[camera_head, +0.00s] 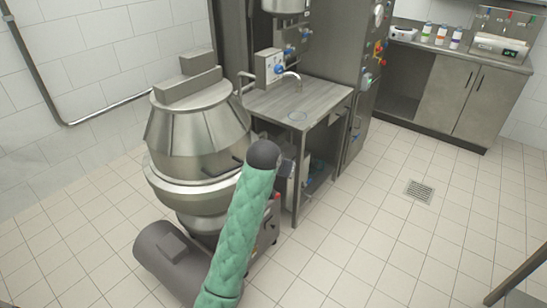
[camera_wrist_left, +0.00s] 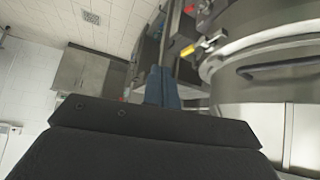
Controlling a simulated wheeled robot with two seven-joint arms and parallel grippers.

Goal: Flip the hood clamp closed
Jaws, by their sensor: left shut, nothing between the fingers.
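The steel machine with a conical hood (camera_head: 195,125) stands at the left in the head view. In the left wrist view, its round steel body (camera_wrist_left: 265,70) fills the right side. A dark handle (camera_wrist_left: 275,70) shows on that body, and a yellow-tipped lever (camera_wrist_left: 207,44) sits beside its rim. I cannot tell which of these is the hood clamp or whether it is closed. My left gripper (camera_wrist_left: 162,78) is shut and empty, with blue fingers, left of the steel body and apart from the handle. My right gripper is out of view.
A steel table (camera_head: 300,100) with a thin tap stands right of the hood. Cabinets (camera_head: 465,100) with bottles on top line the back right. The tiled floor (camera_head: 370,240) at the right is clear.

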